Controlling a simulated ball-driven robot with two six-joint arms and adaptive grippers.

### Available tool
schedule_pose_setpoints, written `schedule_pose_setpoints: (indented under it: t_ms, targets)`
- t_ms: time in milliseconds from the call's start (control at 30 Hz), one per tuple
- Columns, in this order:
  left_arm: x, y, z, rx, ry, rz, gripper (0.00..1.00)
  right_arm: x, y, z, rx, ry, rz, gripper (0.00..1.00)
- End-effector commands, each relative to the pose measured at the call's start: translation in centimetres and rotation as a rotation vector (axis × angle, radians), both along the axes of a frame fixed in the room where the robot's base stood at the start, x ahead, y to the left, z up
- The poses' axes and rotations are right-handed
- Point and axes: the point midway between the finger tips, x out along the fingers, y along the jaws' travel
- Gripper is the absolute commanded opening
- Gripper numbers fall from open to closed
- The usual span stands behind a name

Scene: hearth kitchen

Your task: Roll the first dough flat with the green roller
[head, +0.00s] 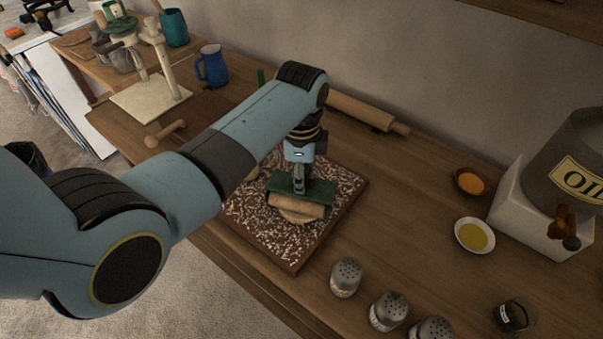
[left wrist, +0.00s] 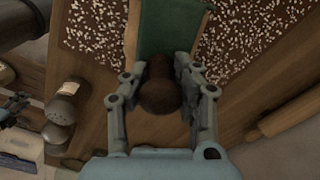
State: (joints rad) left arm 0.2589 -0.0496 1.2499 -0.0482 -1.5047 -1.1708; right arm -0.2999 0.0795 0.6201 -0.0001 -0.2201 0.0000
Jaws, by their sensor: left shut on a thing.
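The green roller (head: 314,190) has a green frame and a pale wooden cylinder (head: 297,207). My left gripper (head: 300,185) is shut on the roller from above. In the left wrist view my left gripper (left wrist: 162,85) has a finger on each side of the roller's brown knob, with the green frame (left wrist: 168,30) beyond. A flat, pale dough (head: 296,217) shows just under and in front of the cylinder, on a white-speckled board (head: 300,262). The roller hides part of the dough, and I cannot tell its full outline. My right gripper is not in view.
Several shakers (head: 346,277) stand near the board's front right. A long wooden rolling pin (head: 365,112) lies behind the board. A blue jug (head: 212,66) stands behind my left arm.

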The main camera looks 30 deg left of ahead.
Motion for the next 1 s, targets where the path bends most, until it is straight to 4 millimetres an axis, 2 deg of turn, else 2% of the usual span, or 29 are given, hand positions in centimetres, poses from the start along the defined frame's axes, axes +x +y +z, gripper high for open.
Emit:
schedule_pose_setpoints:
  t_ms: [100, 233, 667, 1000]
  targets:
    - [-0.9, -0.2, 0.2, 0.000, 0.002, 0.000, 0.00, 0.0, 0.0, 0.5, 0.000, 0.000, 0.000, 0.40]
    - [-1.2, -0.2, 0.2, 0.001, -0.001, 0.000, 0.00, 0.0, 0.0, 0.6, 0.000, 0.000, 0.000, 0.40]
    - [0.6, 0.1, -0.3, 0.000, 0.001, 0.000, 0.00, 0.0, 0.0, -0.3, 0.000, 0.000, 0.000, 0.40]
    - [-1.1, -0.2, -0.1, 0.001, 0.001, 0.000, 0.00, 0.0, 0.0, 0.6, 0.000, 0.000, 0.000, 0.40]
